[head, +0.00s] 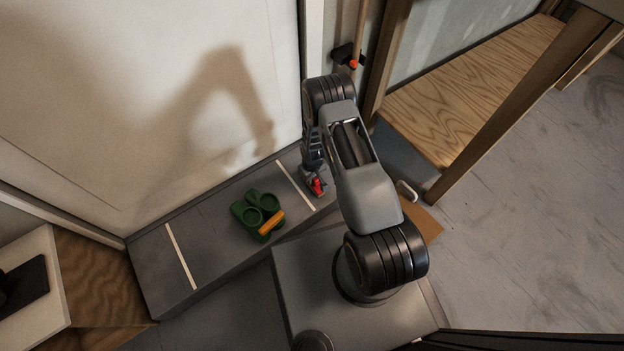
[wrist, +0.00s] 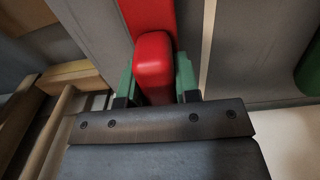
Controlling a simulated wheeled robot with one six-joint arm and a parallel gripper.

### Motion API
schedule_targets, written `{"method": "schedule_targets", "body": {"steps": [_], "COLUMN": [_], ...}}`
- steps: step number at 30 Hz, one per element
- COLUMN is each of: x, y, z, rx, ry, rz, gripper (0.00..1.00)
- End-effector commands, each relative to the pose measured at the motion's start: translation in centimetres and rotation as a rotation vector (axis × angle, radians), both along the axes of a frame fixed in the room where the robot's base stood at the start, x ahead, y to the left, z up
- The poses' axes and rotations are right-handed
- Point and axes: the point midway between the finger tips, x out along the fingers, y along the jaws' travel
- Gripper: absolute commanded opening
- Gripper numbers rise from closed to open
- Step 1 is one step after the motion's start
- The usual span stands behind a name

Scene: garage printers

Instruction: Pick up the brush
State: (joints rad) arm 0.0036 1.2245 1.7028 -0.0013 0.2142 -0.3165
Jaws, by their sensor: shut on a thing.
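My gripper (head: 316,181) is low over the right end of the grey ledge in the head view. It is shut on a red object, which I take to be the brush (head: 319,187). In the wrist view the brush (wrist: 154,65) has a smooth red rounded end between the two green finger pads of my gripper (wrist: 156,85). A longer red part runs on to the top edge. No bristles show. I cannot tell whether it touches the ledge.
The grey ledge (head: 205,247) carries white lines and a green double-ring object (head: 252,214) with an orange bar (head: 271,222), left of my gripper. A pale wall panel (head: 120,110) stands behind. A wooden-framed shelf (head: 470,95) is at right. The middle of the ledge is partly clear.

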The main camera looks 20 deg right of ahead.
Motion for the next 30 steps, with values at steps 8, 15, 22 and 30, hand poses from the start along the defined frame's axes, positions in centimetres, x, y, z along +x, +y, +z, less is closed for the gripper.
{"method": "schedule_targets", "body": {"steps": [8, 15, 22, 30], "x": [0.1, -1.9, -6.4, -11.4], "y": [0.0, -0.1, -0.3, -0.6], "z": [1.8, 6.1, 10.2, 12.1], "rx": [0.000, 0.001, 0.000, 0.000], "ry": [-0.001, 0.001, 0.004, 0.002], "rz": [0.000, 0.000, 0.000, -0.001], "gripper": [0.00, 0.00, 0.00, 0.00]}}
